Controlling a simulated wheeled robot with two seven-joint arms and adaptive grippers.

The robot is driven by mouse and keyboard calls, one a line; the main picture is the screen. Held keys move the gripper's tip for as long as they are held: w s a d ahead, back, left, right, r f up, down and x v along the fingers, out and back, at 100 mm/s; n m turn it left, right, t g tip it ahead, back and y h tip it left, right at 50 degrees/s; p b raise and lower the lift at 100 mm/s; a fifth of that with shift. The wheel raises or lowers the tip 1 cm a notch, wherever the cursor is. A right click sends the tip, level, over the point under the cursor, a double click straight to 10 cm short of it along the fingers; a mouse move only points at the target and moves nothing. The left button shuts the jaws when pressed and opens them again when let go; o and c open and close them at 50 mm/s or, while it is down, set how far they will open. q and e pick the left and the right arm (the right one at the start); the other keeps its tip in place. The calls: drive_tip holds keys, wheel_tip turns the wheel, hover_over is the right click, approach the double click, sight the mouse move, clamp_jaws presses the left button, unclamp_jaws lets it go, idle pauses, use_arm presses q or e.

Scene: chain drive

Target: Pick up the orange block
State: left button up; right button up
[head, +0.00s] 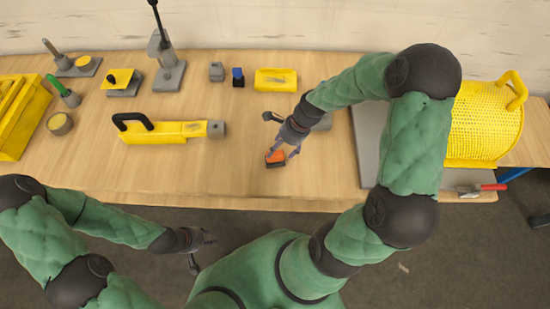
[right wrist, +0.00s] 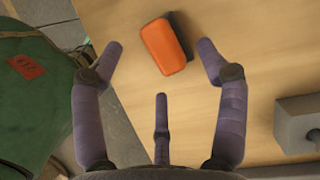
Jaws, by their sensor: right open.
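The orange block (head: 275,156), with a dark side, lies on the wooden table near its front edge. In the right wrist view the orange block (right wrist: 165,46) lies tilted on the wood, between and a little beyond the fingertips. My right gripper (head: 284,150) is over the block in the head view. In the right wrist view its fingers (right wrist: 160,62) are spread apart and hold nothing. My left gripper (head: 203,248) is low at the left, in front of the table and away from the block; its finger state is too small to tell.
A yellow tool with a black handle (head: 165,131) lies left of the block. A yellow block (head: 275,80) and small blue and grey parts stand behind. A yellow mesh guard (head: 484,122) is at the right. A grey block (right wrist: 298,124) is near my right fingers. Bare wood surrounds the orange block.

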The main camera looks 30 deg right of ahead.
sight(275, 156)
drive_tip(key=b+x, duration=0.2)
drive_tip(key=x, duration=0.2)
drive_tip(key=shift+s+a+f, duration=0.1)
drive_tip(key=shift+a+f, duration=0.15)
drive_tip(key=shift+f, duration=0.1)
drive_tip(key=c, duration=1.4)
drive_tip(key=shift+o, duration=0.2)
drive_tip(key=shift+r, duration=0.15)
